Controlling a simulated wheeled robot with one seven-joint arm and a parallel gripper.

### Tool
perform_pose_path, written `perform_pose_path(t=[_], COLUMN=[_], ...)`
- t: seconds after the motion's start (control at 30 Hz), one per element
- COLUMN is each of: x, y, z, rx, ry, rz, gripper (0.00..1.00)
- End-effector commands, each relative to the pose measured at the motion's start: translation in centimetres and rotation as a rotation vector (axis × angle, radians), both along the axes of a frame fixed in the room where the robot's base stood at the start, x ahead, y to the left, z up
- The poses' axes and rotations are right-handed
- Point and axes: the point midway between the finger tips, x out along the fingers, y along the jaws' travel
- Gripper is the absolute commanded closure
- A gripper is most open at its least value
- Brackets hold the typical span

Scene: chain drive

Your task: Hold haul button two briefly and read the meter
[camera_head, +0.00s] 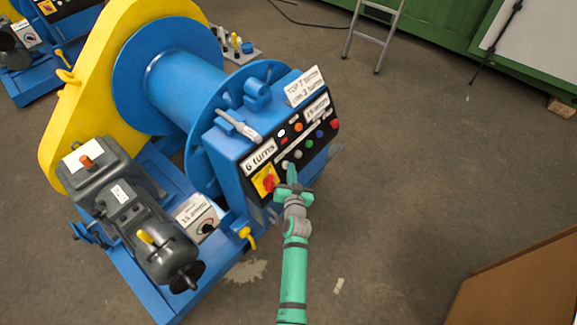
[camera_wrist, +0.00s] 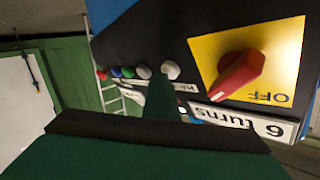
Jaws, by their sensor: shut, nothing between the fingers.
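The black control panel (camera_head: 306,137) is on the blue box of the winch. Its lower row has two pale buttons (camera_head: 298,154), then green (camera_head: 309,145), blue (camera_head: 320,134) and red (camera_head: 334,124) ones. In the wrist view, the end pale button (camera_wrist: 171,69) is just beyond my green fingers (camera_wrist: 165,98). My gripper (camera_head: 290,169) is shut and empty, in front of the lower left of the panel. I cannot tell whether it touches a button. A white plate (camera_head: 258,153) reads "6 turns". A second plate (camera_head: 317,109) is too small to read surely.
A red rotary switch on a yellow plate (camera_head: 265,180), marked OFF in the wrist view, is close to my fingers. A grey motor (camera_head: 130,205) and yellow guard (camera_head: 75,110) are at left. A brown board (camera_head: 520,285) is at lower right. Floor between is clear.

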Motion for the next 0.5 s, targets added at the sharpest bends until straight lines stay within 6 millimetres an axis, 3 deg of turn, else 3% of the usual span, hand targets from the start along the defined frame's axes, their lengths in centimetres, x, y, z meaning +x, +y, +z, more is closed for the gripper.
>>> perform_pose_path(t=[0.5], x=[-0.7], y=[-1.0], z=[0.6], rx=[0.001], ry=[0.0], rz=[0.0], gripper=[1.0])
